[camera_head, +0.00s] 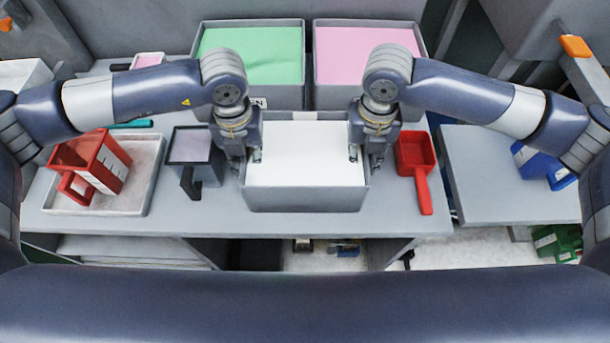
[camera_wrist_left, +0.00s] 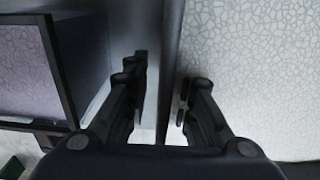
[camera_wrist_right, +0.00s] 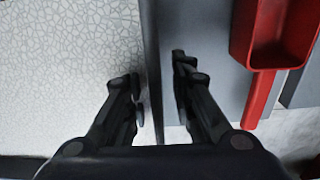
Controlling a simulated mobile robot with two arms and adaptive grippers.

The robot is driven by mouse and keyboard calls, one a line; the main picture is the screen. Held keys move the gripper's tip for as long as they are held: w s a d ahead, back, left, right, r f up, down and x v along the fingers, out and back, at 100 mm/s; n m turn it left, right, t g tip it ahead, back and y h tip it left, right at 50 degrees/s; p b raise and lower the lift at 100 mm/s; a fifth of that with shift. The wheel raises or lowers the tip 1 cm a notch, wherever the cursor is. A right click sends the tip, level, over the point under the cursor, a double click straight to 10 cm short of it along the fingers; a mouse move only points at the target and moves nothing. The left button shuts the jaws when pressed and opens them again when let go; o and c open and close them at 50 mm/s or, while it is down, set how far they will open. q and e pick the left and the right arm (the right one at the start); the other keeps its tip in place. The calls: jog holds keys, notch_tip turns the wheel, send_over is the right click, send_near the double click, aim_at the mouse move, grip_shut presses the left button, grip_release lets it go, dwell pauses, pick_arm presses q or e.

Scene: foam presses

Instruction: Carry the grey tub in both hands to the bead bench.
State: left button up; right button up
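A grey tub (camera_head: 305,198) filled with white beads stands on the bench, near its front edge. My left gripper (camera_head: 246,158) is at the tub's left wall, with one finger inside and one outside. The left wrist view shows the wall (camera_wrist_left: 172,60) between its spread fingers, with gaps. My right gripper (camera_head: 365,160) straddles the right wall in the same way. The right wrist view shows that wall (camera_wrist_right: 151,60) between open fingers. Neither gripper appears closed on the tub.
Grey tubs with green (camera_head: 250,55) and pink (camera_head: 368,58) contents stand behind. A dark jug (camera_head: 196,150) is left of the tub, and a red scoop (camera_head: 415,155) is right. A tray (camera_head: 120,208) holds a red jug (camera_head: 98,165). A lower grey surface (camera_head: 500,180) lies right, past a gap.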

pick_arm(q)
notch_tip(320, 180, up, 12)
jog(key=shift+f, duration=0.1)
pick_arm(e)
jog(key=shift+a+r, duration=0.1)
jog(key=shift+r, duration=0.05)
notch_tip(320, 180, up, 12)
jog(key=shift+f, duration=0.1)
dwell(0.6)
dwell(0.4)
